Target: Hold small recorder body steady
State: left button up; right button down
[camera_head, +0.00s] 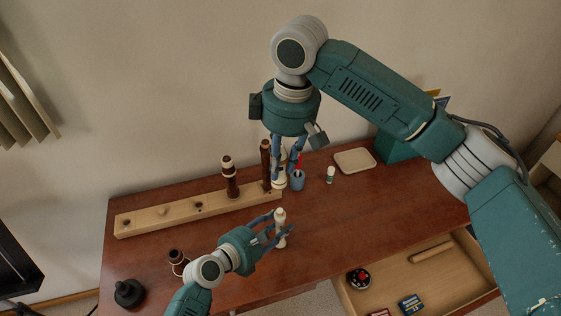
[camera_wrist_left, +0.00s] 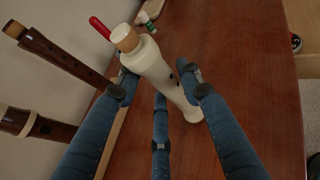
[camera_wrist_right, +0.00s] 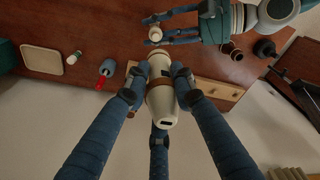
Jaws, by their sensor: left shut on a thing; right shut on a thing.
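The small cream recorder body (camera_head: 281,222) is between the fingers of my left gripper (camera_head: 273,231), roughly upright above the desk. In the left wrist view the body (camera_wrist_left: 158,68) shows a tan cork-like end at the top and dark finger holes. The left fingers are shut around it. My right gripper (camera_head: 287,150) hangs above and behind it, shut on a cream recorder head piece (camera_head: 279,172). In the right wrist view this head piece (camera_wrist_right: 161,102) shows a brown band and a dark slot. The two cream pieces are apart.
A wooden peg rail (camera_head: 150,222) holds dark brown recorder parts (camera_head: 230,182) at the back left. An open drawer (camera_head: 430,285) juts out at front right.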

pick_arm(q)
jog(key=o, duration=1.2)
jog(key=shift+o, duration=0.2)
jog(key=v, duration=1.2)
jog(key=shift+s+a+f, duration=0.1)
jog(key=shift+f, duration=0.05)
